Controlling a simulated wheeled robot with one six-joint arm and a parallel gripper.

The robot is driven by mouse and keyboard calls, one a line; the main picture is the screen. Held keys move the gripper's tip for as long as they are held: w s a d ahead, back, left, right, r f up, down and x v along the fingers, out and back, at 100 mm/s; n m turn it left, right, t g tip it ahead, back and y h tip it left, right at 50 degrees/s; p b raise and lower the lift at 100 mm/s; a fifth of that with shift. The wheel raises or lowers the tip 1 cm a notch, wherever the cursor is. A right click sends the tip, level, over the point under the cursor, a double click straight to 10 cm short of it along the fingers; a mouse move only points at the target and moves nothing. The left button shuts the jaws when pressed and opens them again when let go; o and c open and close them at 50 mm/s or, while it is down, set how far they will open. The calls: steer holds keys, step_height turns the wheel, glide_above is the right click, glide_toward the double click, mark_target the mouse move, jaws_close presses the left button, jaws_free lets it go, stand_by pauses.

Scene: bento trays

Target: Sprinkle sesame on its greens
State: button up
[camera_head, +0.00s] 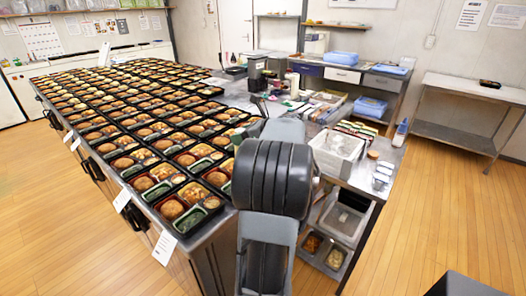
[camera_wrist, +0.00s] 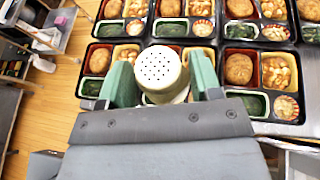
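My gripper (camera_wrist: 162,80) has green fingers on both sides of a pale shaker (camera_wrist: 158,66) with a holed round top, and is shut on it. The shaker is over a black bento tray (camera_wrist: 84,68). That tray has dark greens (camera_wrist: 92,88) at its lower left, partly hidden by my left finger. The tray to the right has greens (camera_wrist: 254,104) in a green cup, a brown patty (camera_wrist: 239,69) and chunky orange-brown food (camera_wrist: 276,72). In the head view my arm hides the gripper and shaker. No sesame grains can be made out.
Many filled bento trays (camera_head: 125,107) cover the left part of the steel table (camera_head: 222,245).

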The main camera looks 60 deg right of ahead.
steer(key=s+d+f+b, duration=0.1)
steer(key=s+d, duration=0.2)
steer(key=s, duration=0.2)
steer(key=w+a+f+n+g+h+b, duration=0.1)
steer(key=g+h+b, duration=0.1)
steer(key=g+h, duration=0.1)
steer(key=w+a+f+n+g+h+b, duration=0.1)
steer(key=w+n+g+h, duration=0.1)
steer(key=g+h, duration=0.1)
steer(key=w+a+f+n+g+h+b, duration=0.1)
steer(key=a+g+h+b, duration=0.1)
steer(key=g, duration=0.3)
steer(key=shift+w+n+g+h+b, duration=0.3)
steer(key=shift+n+h+b, duration=0.1)
steer(key=shift+h, duration=0.3)
steer(key=w+g+h, duration=0.1)
steer(key=a+n+g+h, duration=0.1)
steer(key=shift+w+a+f+h, duration=0.3)
steer(key=shift+w, duration=0.1)
step_height(320, 180, down, 6)
steer(key=n+g+h+b, duration=0.2)
steer(key=g+h+b, duration=0.1)
steer(key=b, duration=1.2)
steer(key=shift+w+f+h, duration=0.15)
steer(key=shift+h, duration=0.35)
steer(key=shift+a+f, duration=0.1)
